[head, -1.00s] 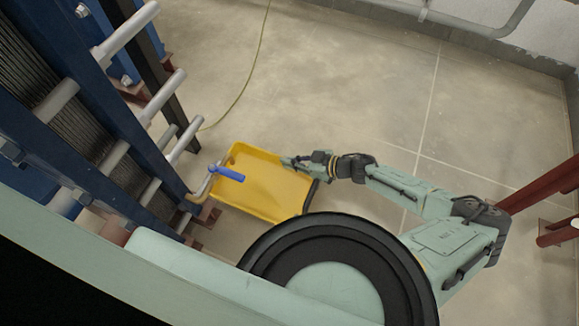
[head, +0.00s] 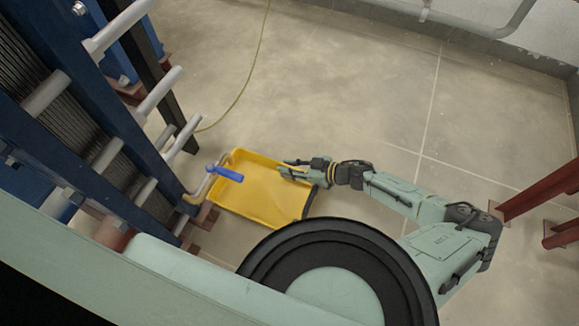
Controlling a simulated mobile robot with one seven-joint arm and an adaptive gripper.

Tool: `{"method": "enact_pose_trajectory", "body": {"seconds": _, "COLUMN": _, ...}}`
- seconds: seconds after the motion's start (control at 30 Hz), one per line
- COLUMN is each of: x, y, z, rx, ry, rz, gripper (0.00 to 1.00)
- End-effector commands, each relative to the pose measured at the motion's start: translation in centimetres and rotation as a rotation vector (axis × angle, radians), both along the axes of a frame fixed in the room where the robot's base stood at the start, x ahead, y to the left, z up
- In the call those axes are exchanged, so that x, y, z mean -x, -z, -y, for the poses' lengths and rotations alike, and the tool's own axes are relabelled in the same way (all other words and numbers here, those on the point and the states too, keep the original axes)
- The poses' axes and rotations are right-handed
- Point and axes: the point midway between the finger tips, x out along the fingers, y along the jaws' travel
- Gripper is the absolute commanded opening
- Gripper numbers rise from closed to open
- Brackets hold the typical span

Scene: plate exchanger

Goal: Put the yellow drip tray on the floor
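The yellow drip tray (head: 258,197) lies at the foot of the blue plate exchanger, apparently flat on the floor (head: 360,110). Its near right side has a dark strip along it, perhaps shadow. My gripper (head: 282,167) is at the tray's upper right corner. Its two fingers show apart, over the tray's rim and inner face, and look open with nothing between them. Whether a finger still touches the rim cannot be told from this height.
A blue-handled valve (head: 226,173) on a bent pipe overhangs the tray's left side. The exchanger's blue frame and grey bars (head: 160,95) stand left. A yellow-green hose (head: 243,92) lies beyond. Red steel posts (head: 540,190) stand right. Floor behind the tray is clear.

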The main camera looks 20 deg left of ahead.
Motion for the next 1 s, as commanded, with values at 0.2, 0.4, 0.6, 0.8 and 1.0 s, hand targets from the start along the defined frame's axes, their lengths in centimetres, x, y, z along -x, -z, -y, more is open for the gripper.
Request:
{"method": "enact_pose_trajectory", "body": {"seconds": 0.2, "x": 0.0, "y": 0.0, "z": 0.0, "rx": 0.0, "ry": 0.0, "rz": 0.0, "gripper": 0.25}}
{"method": "enact_pose_trajectory", "body": {"seconds": 0.4, "x": -0.1, "y": -0.6, "z": 0.6, "rx": 0.001, "ry": 0.002, "rz": 0.001, "gripper": 0.25}}
{"method": "enact_pose_trajectory", "body": {"seconds": 0.6, "x": -0.2, "y": -2.1, "z": 4.1, "rx": 0.002, "ry": 0.005, "rz": 0.001, "gripper": 0.25}}
{"method": "enact_pose_trajectory", "body": {"seconds": 0.8, "x": -0.3, "y": -3.9, "z": 8.0, "rx": 0.0, "ry": 0.004, "rz": 0.001, "gripper": 0.25}}
{"method": "enact_pose_trajectory", "body": {"seconds": 1.0, "x": -0.2, "y": -4.7, "z": 10.5, "rx": 0.0, "ry": 0.001, "rz": 0.0, "gripper": 0.25}}
